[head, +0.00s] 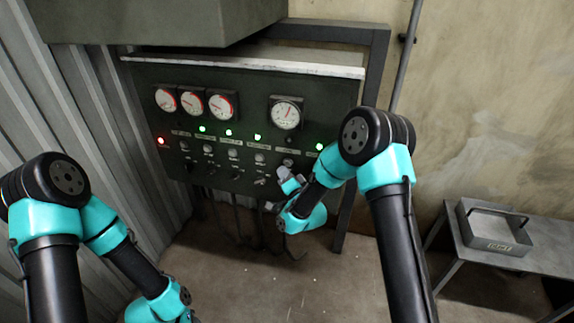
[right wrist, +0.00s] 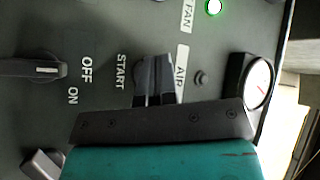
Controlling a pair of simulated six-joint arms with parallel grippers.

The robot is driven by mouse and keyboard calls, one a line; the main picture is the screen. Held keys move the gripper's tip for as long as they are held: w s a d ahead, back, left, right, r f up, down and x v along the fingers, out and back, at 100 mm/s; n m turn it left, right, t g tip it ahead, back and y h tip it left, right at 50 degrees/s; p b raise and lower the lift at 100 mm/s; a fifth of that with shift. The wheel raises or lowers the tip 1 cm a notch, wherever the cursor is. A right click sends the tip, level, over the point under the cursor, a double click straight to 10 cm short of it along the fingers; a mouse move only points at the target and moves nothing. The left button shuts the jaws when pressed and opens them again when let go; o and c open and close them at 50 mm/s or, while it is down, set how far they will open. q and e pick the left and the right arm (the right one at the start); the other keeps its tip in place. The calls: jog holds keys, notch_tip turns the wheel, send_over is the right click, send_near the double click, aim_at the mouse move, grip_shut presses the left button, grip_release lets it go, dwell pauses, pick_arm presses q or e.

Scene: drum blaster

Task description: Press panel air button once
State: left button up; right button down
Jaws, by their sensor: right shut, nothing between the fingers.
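The dark control panel (head: 225,165) stands against the corrugated wall in the head view. My right gripper (head: 283,172) is shut and empty at the panel's lower right, below the large right-hand gauge (head: 286,112). In the right wrist view, the white AIR label (right wrist: 180,78) lies beside my dark fingertips (right wrist: 154,75), with the word START on their other side. The air button itself is hidden behind the fingers there, so I cannot tell whether they touch it. My left arm is at the lower left, away from the panel; its fingertips do not show.
A knob (right wrist: 35,68) with OFF and ON marks sits near the fingers. The FAN label (right wrist: 187,12) and a lit green lamp (right wrist: 213,7) are close by. A metal tray (head: 494,228) stands on a side table at the right. The floor before the panel is open.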

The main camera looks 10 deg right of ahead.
jog(key=shift+w+d, duration=0.1)
jog(key=shift+w, duration=0.05)
dwell(0.6)
jog(key=shift+w+d, duration=0.1)
jog(key=shift+w, duration=0.15)
jog(key=shift+w+d, duration=0.15)
jog(key=shift+w, duration=0.25)
dwell(0.9)
jog(key=shift+s, duration=0.15)
jog(key=shift+s+a, duration=0.35)
jog(key=shift+s, duration=0.3)
jog(key=shift+s, duration=0.1)
jog(key=s, duration=0.1)
jog(key=s+a, duration=0.1)
jog(key=s, duration=0.1)
jog(key=s+a, duration=0.1)
jog(key=shift+s+a, duration=0.1)
jog(key=shift+s, duration=0.05)
dwell(0.5)
dwell(0.6)
